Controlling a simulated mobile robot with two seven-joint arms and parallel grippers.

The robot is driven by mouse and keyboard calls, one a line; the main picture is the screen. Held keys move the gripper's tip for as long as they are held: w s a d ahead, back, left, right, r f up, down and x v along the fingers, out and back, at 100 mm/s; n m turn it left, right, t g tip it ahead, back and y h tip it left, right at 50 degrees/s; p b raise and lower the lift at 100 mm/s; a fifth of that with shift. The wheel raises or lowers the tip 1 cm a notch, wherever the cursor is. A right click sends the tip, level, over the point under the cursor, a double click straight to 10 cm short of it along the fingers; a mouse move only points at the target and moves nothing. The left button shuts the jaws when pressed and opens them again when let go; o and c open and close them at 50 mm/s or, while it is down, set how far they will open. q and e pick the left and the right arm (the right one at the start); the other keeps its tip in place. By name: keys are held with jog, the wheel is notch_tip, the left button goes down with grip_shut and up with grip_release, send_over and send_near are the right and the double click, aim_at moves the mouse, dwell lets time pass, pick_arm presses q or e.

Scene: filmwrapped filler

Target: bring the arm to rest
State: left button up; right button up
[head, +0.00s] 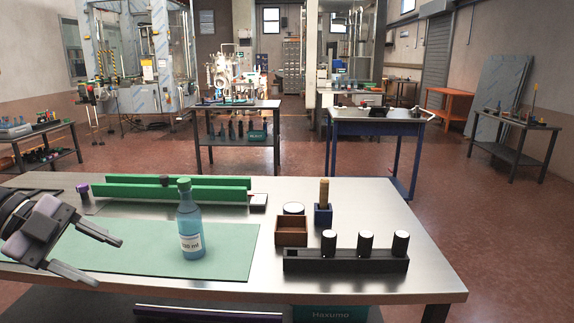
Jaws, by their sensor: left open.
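My left gripper (110,262) is at the left side of the table, over the left part of the green mat. Its two fingers are spread and nothing is between them. It is apart from the blue bottle (191,226), which stands upright on the mat with a green cap and a white label. My right gripper does not show.
The metal table (345,287) also bears a green mat (232,262), a green rail channel (170,193), a brown box (291,231), a blue holder (323,213) and a black rack (345,263) with white-topped cylinders. The table's right end is clear.

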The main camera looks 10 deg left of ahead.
pick_arm(q)
notch_tip(320, 180, down, 22)
jog(key=s+n+t+y, duration=0.3)
jog(key=n+t, duration=0.8)
jog(key=n, duration=0.1)
jog(key=s+d+f+n+g+y, duration=0.2)
jog(key=s+d+f+n, duration=0.1)
jog(key=s+d+f, duration=0.2)
jog(key=s+d+f+n+g+y, duration=0.2)
jog(key=s+d+f+n, duration=0.2)
jog(key=d+f, duration=0.5)
jog(key=shift+s+d+f+n, duration=0.3)
jog(key=shift+s+d, duration=0.15)
jog(key=shift+d, duration=0.25)
